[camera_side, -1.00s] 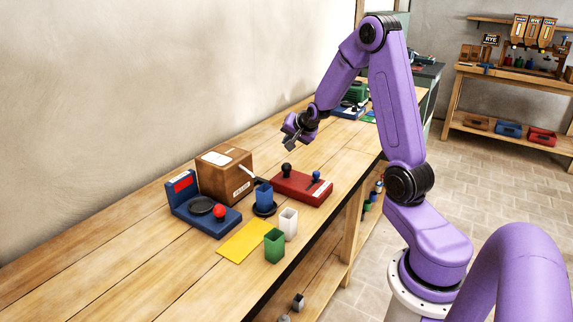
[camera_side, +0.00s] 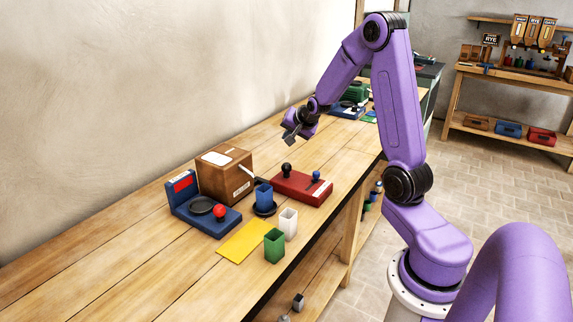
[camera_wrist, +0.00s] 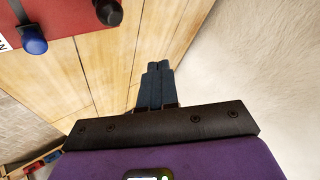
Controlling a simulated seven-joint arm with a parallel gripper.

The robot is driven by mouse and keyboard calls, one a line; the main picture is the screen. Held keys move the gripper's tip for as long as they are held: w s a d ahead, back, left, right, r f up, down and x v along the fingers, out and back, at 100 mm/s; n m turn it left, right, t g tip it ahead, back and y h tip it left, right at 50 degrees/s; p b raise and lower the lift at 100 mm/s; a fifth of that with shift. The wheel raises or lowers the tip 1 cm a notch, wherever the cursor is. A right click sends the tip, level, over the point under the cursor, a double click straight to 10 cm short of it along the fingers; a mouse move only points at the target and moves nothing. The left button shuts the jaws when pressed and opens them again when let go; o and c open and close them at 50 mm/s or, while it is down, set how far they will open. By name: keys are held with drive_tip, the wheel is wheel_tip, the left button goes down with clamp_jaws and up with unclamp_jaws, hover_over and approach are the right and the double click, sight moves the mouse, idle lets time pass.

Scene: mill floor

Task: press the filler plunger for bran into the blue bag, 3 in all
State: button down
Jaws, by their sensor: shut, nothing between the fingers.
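A red filler base (camera_side: 290,193) stands on the bench with a black knob (camera_side: 286,170) and a blue knob (camera_side: 316,176) on top. In the wrist view the black knob (camera_wrist: 108,12) and blue knob (camera_wrist: 33,40) show at the upper left, beside a partly cut-off white label. The blue bag (camera_side: 264,195) is upright on a dark round stand, left of the red base and by the spout of the brown filler box (camera_side: 225,176). Its inside is not visible. My gripper (camera_side: 289,140) is shut and empty, above and behind the red base, touching nothing.
A white bag (camera_side: 289,224) and a green bag (camera_side: 274,246) stand near the bench's front edge beside a yellow mat (camera_side: 242,241). A blue scale-like device (camera_side: 203,211) with a red button is at left. The bench's left end is clear.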

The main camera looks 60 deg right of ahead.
sight(289, 165)
drive_tip(key=shift+f, duration=3.25)
drive_tip(key=shift+f, duration=0.1)
drive_tip(key=shift+f, duration=0.35)
drive_tip(key=shift+f, duration=0.95)
idle(0.5)
drive_tip(key=shift+r, duration=1.35)
drive_tip(key=shift+r, duration=2.55)
